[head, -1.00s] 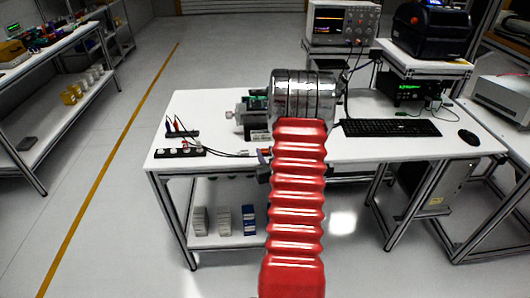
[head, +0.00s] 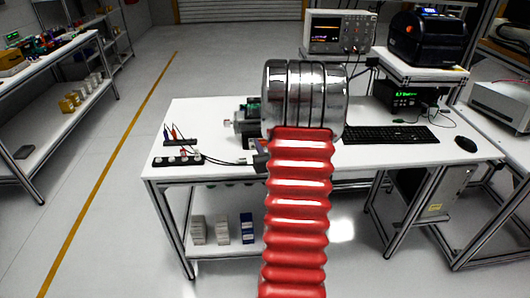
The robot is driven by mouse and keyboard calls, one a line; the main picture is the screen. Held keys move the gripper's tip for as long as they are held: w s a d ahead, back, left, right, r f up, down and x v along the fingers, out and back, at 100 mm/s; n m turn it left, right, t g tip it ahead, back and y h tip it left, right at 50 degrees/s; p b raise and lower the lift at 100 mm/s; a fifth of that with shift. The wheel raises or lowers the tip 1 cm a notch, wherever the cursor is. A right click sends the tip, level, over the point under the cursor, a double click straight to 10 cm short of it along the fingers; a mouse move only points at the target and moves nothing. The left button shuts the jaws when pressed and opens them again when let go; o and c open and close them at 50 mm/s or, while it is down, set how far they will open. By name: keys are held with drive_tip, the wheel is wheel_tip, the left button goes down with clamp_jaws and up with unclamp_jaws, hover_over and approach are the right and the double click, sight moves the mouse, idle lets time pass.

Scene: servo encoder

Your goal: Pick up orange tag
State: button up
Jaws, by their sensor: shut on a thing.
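My red ribbed arm with its chrome joint rises through the middle of the head view and covers the centre of the white workbench (head: 215,118). My gripper's jaws are hidden behind it. A small dark piece (head: 260,162) shows at the arm's left edge; I cannot tell if it is part of my gripper. I cannot make out an orange tag. A grey motor-like unit (head: 245,121) stands on the bench just left of the chrome joint, partly covered by it.
A black power strip (head: 178,160) and a rack of coloured probes (head: 180,141) lie at the bench's left. A keyboard (head: 390,135) and mouse (head: 466,144) lie at its right. An oscilloscope (head: 338,31) and a black printer (head: 428,38) stand behind. The floor left is open.

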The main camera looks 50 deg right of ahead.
drive_tip(key=shift+r, duration=0.85)
drive_tip(key=w+a+n+t+y, duration=0.1)
drive_tip(key=w+a+n+y, duration=0.1)
drive_tip(key=w+a, duration=0.65)
drive_tip(key=w+a+n+t+y, duration=0.1)
drive_tip(key=w+a+y, duration=0.15)
drive_tip(key=a, duration=1.15)
drive_tip(key=w+a+n+t+y, duration=0.1)
drive_tip(key=w+a+n+y, duration=0.1)
drive_tip(key=w+a, duration=0.7)
drive_tip(key=s+a+n+y, duration=0.2)
drive_tip(key=a+y, duration=0.1)
drive_tip(key=a, duration=1.5)
drive_tip(key=shift+s, duration=0.2)
drive_tip(key=shift+a, duration=0.1)
